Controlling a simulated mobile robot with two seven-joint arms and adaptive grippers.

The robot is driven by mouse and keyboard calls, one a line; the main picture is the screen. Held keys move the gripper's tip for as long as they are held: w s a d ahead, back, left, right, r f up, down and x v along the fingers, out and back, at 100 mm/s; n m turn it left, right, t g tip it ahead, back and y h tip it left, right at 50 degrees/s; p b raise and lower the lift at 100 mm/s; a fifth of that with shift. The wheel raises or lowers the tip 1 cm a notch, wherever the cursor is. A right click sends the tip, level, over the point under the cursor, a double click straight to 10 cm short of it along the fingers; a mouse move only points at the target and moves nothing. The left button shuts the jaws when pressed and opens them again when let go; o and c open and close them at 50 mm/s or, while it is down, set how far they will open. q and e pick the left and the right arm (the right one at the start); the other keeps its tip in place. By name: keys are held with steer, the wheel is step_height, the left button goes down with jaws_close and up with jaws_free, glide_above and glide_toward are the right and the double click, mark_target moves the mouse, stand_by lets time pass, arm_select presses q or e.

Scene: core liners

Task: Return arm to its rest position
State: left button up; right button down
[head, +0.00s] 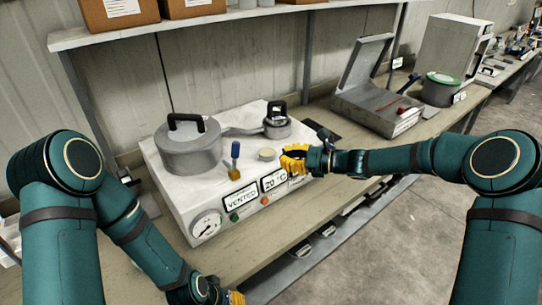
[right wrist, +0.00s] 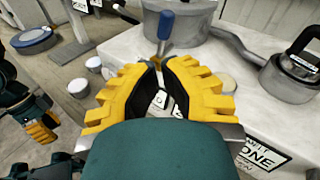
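My right arm reaches in from the right in the head view. Its yellow right gripper (head: 293,158) is over the front right part of a white instrument box (head: 175,205), beside a small round beige knob or cap (head: 267,154). In the right wrist view the right gripper (right wrist: 160,66) has its fingers curving toward each other with a narrow gap and nothing between them. A blue-handled valve (right wrist: 166,28) stands just beyond the fingertips. My left gripper (head: 236,298) is low at the bottom edge of the head view, partly cut off; its fingers are unclear.
A large lidded grey pot (head: 188,148) and a smaller lidded vessel (head: 277,122), joined by a pipe, stand on the box. An open grey case (head: 378,108) and a green-lidded tin (head: 440,90) are farther right on the bench. A shelf (head: 230,22) runs above. Floor at right is clear.

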steer(key=shift+s+d, duration=0.15)
steer(key=shift+d, duration=0.3)
